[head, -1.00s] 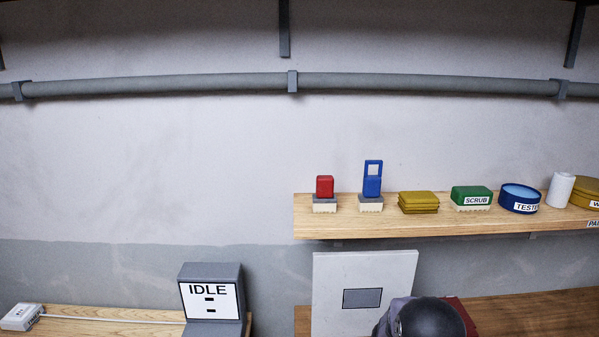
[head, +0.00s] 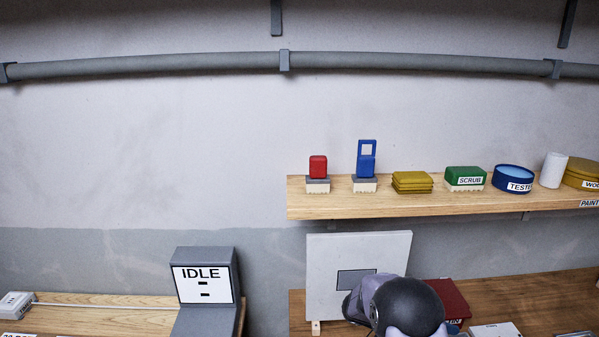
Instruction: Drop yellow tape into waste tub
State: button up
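I cannot make out a yellow tape or a waste tub in this view. A folded yellow stack (head: 412,182) lies on the upper shelf, and a round yellow container (head: 581,171) with a partly cut-off label stands at that shelf's right end. The fingers of my gripper are not in view; only a dark rounded part of my arm shows at the bottom, in front of the white board.
The upper shelf (head: 400,207) also holds a red block (head: 318,167), blue piece (head: 366,166), green SCRUB block (head: 465,177), blue TESTER tub (head: 514,176) and white roll (head: 553,170). Below are a white board (head: 325,260), dark red box (head: 452,298) and IDLE stand (head: 203,285).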

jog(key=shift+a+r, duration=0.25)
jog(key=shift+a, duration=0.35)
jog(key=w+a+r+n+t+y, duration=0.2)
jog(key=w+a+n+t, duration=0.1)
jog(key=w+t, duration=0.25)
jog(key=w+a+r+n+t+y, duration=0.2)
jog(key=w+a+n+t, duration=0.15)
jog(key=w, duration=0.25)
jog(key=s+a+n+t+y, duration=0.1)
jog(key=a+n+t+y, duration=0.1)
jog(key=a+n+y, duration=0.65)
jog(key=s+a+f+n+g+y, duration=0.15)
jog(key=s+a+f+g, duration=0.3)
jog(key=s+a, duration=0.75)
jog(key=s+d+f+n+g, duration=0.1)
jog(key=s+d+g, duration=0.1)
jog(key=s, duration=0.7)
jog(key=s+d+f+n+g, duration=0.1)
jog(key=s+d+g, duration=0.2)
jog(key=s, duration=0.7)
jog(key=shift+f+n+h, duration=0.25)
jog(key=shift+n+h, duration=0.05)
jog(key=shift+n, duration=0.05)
